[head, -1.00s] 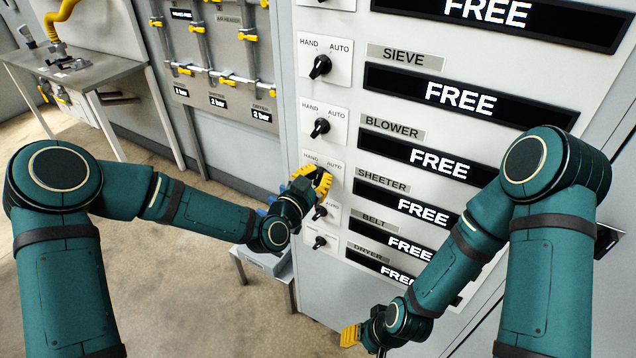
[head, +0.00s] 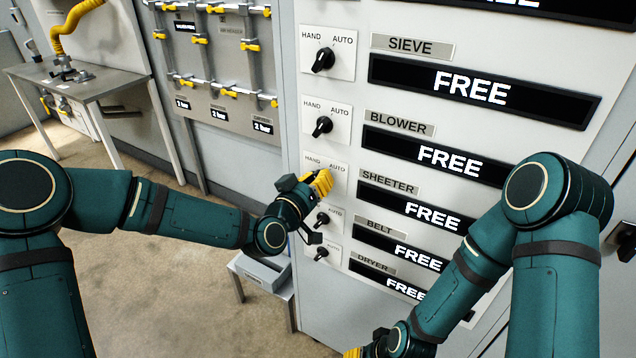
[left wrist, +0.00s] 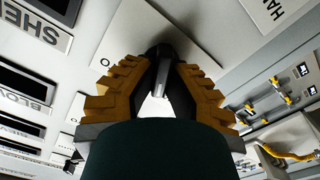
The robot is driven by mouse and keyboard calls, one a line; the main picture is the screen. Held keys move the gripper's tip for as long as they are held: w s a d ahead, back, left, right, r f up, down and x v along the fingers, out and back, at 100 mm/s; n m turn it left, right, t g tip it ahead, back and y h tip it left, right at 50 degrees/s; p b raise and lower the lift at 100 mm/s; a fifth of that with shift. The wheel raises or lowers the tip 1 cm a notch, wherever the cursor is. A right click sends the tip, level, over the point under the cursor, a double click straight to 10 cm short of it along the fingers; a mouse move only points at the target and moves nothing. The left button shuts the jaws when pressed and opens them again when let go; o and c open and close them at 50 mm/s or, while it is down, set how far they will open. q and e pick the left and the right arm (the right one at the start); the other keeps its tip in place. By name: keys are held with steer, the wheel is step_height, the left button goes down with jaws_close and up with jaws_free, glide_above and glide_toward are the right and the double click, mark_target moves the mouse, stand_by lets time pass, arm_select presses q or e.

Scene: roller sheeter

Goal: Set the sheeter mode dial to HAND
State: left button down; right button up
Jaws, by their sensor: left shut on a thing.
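The sheeter mode dial sits on a white plate (head: 338,172) with HAND at left and AUTO at right, beside the SHEETER label (head: 390,181). In the head view my left gripper (head: 324,182) covers its knob. In the left wrist view the black knob (left wrist: 162,75) stands between the two yellow ribbed fingers, and my left gripper (left wrist: 163,85) is shut on it. Which word the knob points to I cannot tell. My right gripper (head: 352,353) is mostly cut off at the bottom edge, away from the panel's dials.
Similar black dials for sieve (head: 323,60) and blower (head: 322,126) are above, and belt (head: 322,219) and dryer (head: 321,253) below, close by. FREE displays line the right. A small grey stand (head: 262,272) is below the gripper; open floor lies left.

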arm_select(q)
steer(key=shift+w+r, duration=0.1)
steer(key=shift+r, duration=0.15)
steer(key=c, duration=1)
jaws_free()
steer(key=shift+f, duration=0.15)
steer(key=v, duration=1.2)
